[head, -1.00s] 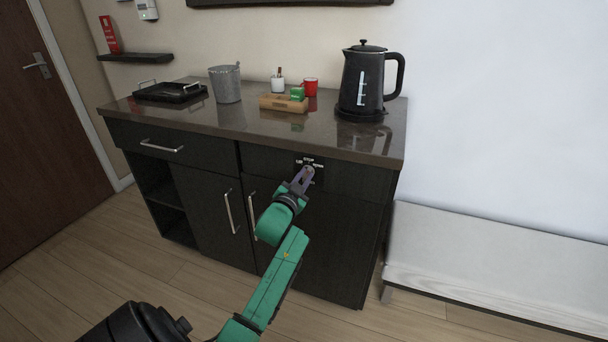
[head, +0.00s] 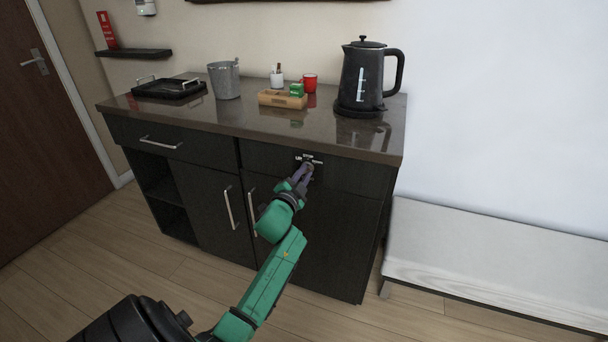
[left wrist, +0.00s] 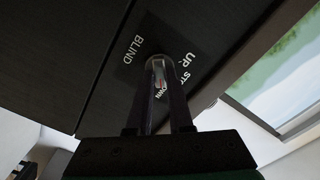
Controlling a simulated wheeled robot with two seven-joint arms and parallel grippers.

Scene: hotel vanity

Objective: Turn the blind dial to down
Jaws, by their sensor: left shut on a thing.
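The blind dial (left wrist: 158,66) is a small grey knob with a red mark, on a dark panel lettered UP, STOP, DOWN and BLIND. In the left wrist view it sits between my two fingers, and its red mark lies close to the DOWN lettering, which the fingers partly hide. In the head view the dial's label plate (head: 301,158) is on the cabinet front, under the countertop edge. My left gripper (head: 308,170) is shut on the dial and hides most of it there. My right gripper is not in view.
A pale bench (head: 470,240) stands to the right. The floor in front is clear.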

